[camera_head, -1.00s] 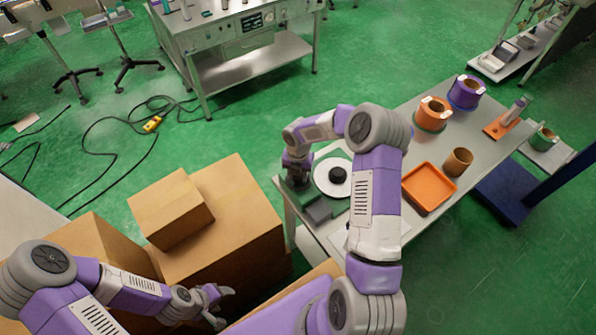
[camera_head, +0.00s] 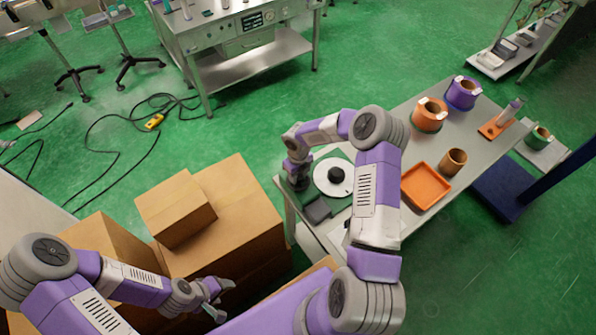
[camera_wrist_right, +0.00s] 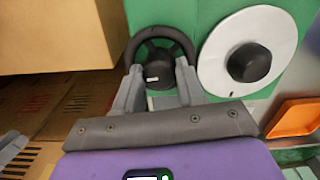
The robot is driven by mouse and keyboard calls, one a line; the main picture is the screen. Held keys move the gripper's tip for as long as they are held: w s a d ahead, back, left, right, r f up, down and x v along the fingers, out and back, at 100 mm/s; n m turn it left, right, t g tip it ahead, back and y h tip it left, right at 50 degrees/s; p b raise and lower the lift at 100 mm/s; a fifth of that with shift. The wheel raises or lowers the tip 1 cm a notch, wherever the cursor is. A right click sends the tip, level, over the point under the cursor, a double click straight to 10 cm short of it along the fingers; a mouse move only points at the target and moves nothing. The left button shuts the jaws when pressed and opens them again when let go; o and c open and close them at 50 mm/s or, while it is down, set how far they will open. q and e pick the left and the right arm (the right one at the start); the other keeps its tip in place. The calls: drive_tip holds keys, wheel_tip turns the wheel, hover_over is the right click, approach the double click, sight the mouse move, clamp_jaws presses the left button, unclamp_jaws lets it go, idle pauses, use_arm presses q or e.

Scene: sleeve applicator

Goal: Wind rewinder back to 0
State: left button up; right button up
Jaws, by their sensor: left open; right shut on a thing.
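The rewinder stands at the near left end of the grey table, with a green base, a white disc (camera_head: 347,178) with a black hub, and a black handwheel (camera_wrist_right: 160,45). In the right wrist view the disc (camera_wrist_right: 282,38) and its hub lie to the right of the handwheel. My right gripper (camera_wrist_right: 159,80) is shut on the handwheel, its fingers at the near side of the rim. In the head view my right arm hides part of the rewinder. My left gripper (camera_head: 221,296) is open and empty above the cardboard boxes, well away from the rewinder.
Cardboard boxes (camera_head: 238,215) stand left of the table (camera_head: 400,238). An orange tray (camera_head: 416,190), a brown cup (camera_head: 454,162), orange and purple rolls (camera_head: 428,114) and an orange stand (camera_head: 494,127) are further along the table. Cables lie on the green floor.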

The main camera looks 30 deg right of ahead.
sight(298, 176)
drive_tip(key=shift+r+n+p, duration=0.1)
drive_tip(key=shift+n+p, duration=1.1)
drive_tip(key=shift+p, duration=0.5)
drive_tip(key=o, duration=1.1)
drive_tip(key=shift+c, duration=0.2)
wheel_tip(298, 176, up, 8)
drive_tip(key=shift+f, duration=0.25)
